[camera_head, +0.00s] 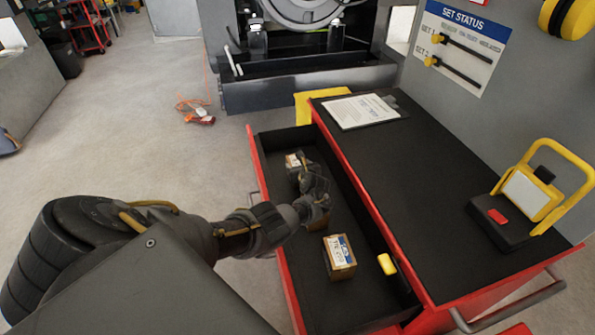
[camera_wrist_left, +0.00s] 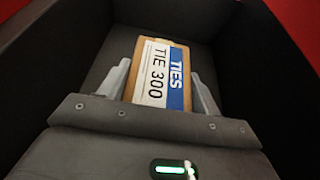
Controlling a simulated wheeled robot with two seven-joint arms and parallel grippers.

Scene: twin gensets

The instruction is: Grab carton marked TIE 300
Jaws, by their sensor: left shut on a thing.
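The carton marked TIE 300 (camera_wrist_left: 158,75) is a small brown box with a white and blue label reading TIES. In the left wrist view it lies between the two fingers of my left gripper (camera_wrist_left: 162,88), which is shut on it. In the head view my left gripper (camera_head: 314,195) reaches down into the open drawer (camera_head: 262,172), and a brown carton (camera_head: 320,219) shows partly behind and below it. The held carton still appears low inside the drawer; whether it touches the floor I cannot tell. My right gripper is not in view.
Another carton (camera_head: 339,256) with a white and blue label sits nearer in the drawer, and one (camera_head: 295,161) sits farther back. A yellow object (camera_head: 387,264) is at the drawer's right side. The red cabinet's black top (camera_head: 400,180) holds a paper sheet and a yellow-handled device.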

